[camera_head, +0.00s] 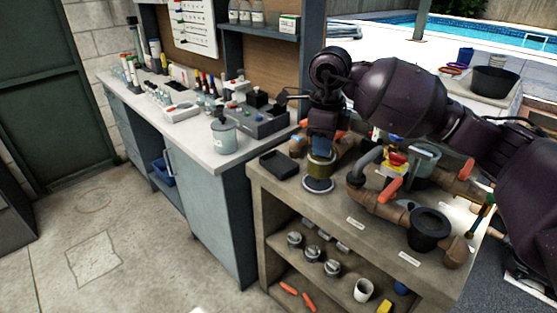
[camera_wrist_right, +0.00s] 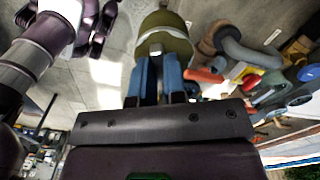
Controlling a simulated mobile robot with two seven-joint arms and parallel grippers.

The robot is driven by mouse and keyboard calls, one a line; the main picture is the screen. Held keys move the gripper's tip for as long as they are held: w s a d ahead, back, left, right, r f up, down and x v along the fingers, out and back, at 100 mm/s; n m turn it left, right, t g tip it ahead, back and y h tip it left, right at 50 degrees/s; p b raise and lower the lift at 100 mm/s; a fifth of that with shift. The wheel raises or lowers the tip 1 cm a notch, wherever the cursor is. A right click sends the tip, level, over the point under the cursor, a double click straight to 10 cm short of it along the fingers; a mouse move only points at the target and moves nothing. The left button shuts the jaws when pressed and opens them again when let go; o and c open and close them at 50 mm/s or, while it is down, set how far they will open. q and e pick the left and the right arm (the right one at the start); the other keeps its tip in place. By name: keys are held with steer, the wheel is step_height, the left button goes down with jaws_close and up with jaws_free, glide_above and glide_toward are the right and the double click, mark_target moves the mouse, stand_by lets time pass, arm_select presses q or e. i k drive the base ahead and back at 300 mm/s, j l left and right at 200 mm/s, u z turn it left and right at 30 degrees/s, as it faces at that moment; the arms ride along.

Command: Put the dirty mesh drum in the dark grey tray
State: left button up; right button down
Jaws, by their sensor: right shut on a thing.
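My right gripper (camera_head: 321,150) points down over the left part of the bench in the head view. Its blue fingers are shut on the dirty mesh drum (camera_head: 320,169), an olive-yellow cylinder. The drum also shows beyond the fingers (camera_wrist_right: 158,95) in the right wrist view (camera_wrist_right: 165,38). A pale round rim with a dark middle shows at its lower end; I cannot tell whether it touches the bench. The dark grey tray (camera_head: 268,159) lies left of the drum near the bench's left edge, and looks empty.
Brown pipes, orange-handled valves and a black pot (camera_head: 429,228) crowd the bench (camera_head: 330,216) to the right. The counter (camera_head: 190,143) at left holds a grey lidded canister (camera_head: 223,136), bottles and a grey box. Shelves below the bench hold several small parts.

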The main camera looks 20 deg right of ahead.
mark_target(278, 167)
steer(key=i, duration=1)
